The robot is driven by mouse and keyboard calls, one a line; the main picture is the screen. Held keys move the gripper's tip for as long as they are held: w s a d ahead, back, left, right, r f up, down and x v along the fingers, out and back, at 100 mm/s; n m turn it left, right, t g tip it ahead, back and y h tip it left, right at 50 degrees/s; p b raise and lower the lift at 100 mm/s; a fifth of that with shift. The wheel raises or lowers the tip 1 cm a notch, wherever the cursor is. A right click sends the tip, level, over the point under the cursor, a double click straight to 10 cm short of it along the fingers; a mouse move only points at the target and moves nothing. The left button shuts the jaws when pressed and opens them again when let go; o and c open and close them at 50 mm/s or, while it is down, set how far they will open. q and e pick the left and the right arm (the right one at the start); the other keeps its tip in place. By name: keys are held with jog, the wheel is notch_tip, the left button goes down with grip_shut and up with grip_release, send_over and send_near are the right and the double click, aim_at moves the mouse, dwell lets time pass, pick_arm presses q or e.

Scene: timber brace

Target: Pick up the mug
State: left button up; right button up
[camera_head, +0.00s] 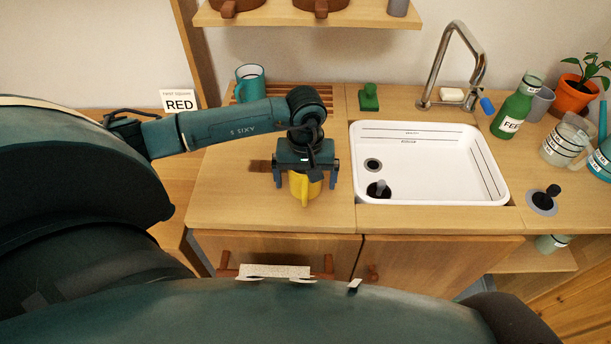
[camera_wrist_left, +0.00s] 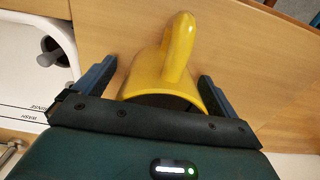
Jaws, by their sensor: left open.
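A yellow mug (camera_head: 304,187) stands on the wooden counter left of the sink, its handle towards the counter's front edge. It also shows in the left wrist view (camera_wrist_left: 157,68), partly hidden by my gripper's body. My left gripper (camera_head: 305,183) is over the mug and open, with one blue finger on each side of it. In the left wrist view a gap shows between the mug and the fingers of the left gripper (camera_wrist_left: 157,84). A teal mug (camera_head: 250,84) stands on the slatted rack at the back. My right gripper is not in view.
The white sink (camera_head: 430,192) lies right of my gripper, with a tall faucet (camera_head: 455,60) behind. A green bottle (camera_head: 516,108), plant pot (camera_head: 575,95) and clear jar (camera_head: 562,143) stand further right. Counter left of the yellow mug is clear.

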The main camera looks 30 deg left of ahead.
pick_arm(q)
jog(key=shift+c, duration=0.3)
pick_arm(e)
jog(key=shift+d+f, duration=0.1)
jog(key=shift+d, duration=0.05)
pick_arm(q)
jog(key=shift+c, duration=0.7)
jog(key=c, duration=1)
jog(key=d+r, duration=0.1)
jog(key=r, duration=0.3)
jog(key=d+r+m+p, duration=0.1)
jog(key=r, duration=0.4)
jog(key=s+d+r+m+p, duration=0.1)
jog(key=r, duration=0.3)
jog(key=shift+r, duration=0.35)
jog(key=shift+c, duration=0.2)
jog(key=d+r+m, duration=0.1)
jog(key=s+d+r+m+p, duration=0.1)
jog(key=m, duration=0.1)
jog(key=s+d+r+m+p, duration=0.1)
jog(key=d, duration=0.1)
jog(key=shift+s+r, duration=0.25)
jog(key=shift+r, duration=0.05)
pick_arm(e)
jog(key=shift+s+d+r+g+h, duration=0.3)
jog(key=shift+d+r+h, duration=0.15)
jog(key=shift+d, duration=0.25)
